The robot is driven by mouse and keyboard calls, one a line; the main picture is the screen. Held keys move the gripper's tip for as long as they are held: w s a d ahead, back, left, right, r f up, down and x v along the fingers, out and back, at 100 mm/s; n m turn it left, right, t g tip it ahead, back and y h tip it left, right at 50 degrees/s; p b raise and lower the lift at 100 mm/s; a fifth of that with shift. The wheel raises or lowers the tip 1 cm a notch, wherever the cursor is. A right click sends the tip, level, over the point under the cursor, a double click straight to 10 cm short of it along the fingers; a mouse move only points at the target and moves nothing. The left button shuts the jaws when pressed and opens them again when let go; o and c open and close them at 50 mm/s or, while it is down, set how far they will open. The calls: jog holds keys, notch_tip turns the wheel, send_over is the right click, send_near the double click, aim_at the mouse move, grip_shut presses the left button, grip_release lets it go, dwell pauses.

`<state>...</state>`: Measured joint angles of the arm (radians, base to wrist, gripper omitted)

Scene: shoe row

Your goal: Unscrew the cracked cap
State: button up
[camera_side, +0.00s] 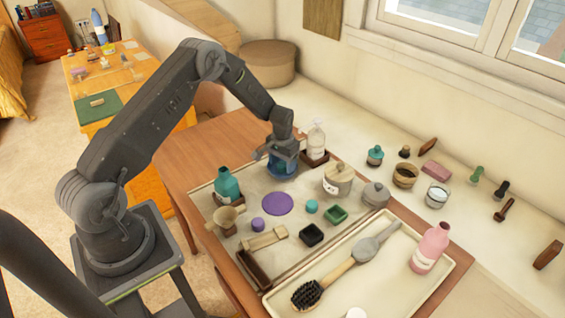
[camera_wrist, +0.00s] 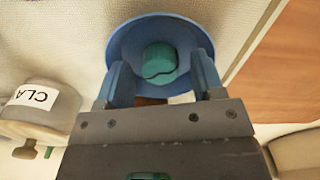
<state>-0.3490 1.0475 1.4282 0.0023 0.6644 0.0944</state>
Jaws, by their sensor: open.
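In the wrist view a teal cap (camera_wrist: 159,58) with a dark jagged crack line across it sits in the middle of a round blue vessel (camera_wrist: 125,42), seen from above. My gripper (camera_wrist: 161,72) is open, with one blue finger on each side of the cap. A gap shows between the cap and each finger. In the side view my gripper (camera_side: 283,150) points down over the blue vessel (camera_side: 283,170) at the back of the mat. The cap is hidden there by the gripper.
A white pump bottle (camera_side: 316,143) stands close right of my gripper. A labelled beige jar (camera_side: 338,181) stands to the front right, a teal bottle (camera_side: 227,186) to the left. A purple disc (camera_side: 278,204) lies in front. A tray (camera_side: 384,290) holds a brush and pink bottle.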

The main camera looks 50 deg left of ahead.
jog(key=s+d+r+t, duration=0.1)
jog(key=s+d+r, duration=0.15)
jog(key=r, duration=0.95)
jog(key=s+d+r, duration=0.2)
jog(key=d+r, duration=0.1)
jog(key=r, duration=0.9)
jog(key=s+d+r+m+t, duration=0.2)
jog(key=s+d+r, duration=0.3)
jog(key=s+r, duration=0.25)
jog(key=s+d+r+t, duration=0.1)
jog(key=s+d, duration=0.2)
jog(key=s, duration=0.5)
jog(key=s+d+r+m+t, duration=0.1)
jog(key=s+d, duration=0.3)
jog(key=s, duration=0.5)
jog(key=shift+s+d+r+t, duration=0.2)
jog(key=shift+r+t, duration=0.1)
jog(key=shift+r, duration=0.1)
